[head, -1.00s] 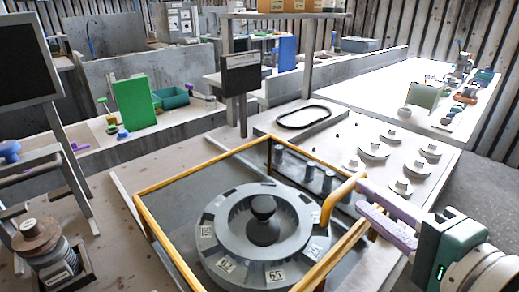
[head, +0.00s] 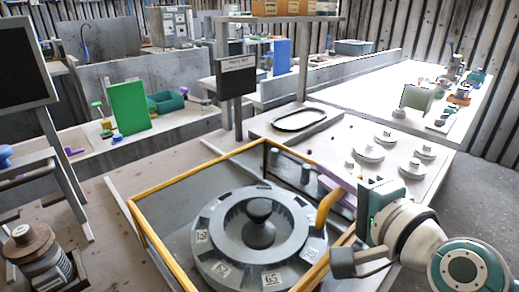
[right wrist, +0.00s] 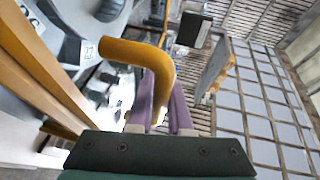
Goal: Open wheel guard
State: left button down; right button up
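The wheel guard is a clear box with a yellow frame (head: 165,246) over a grey ring-shaped wheel (head: 213,248) with numbered labels. Its frame sits low around the wheel. A curved yellow handle (head: 326,207) stands at its right side. My right gripper (head: 337,190) is at this handle, its purple fingers partly hidden behind it. In the right wrist view the handle (right wrist: 150,58) runs between the two purple fingers (right wrist: 161,105), with little gap beside it. I cannot tell whether they squeeze it. My left gripper is out of view.
A pale panel with round knobs (head: 368,153) lies right of the guard. A black sign on a post (head: 236,77) stands behind it. A spool-like part (head: 38,253) and a dark screen (head: 22,62) stand at the left.

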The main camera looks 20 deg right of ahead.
grip_shut()
dwell(1.2)
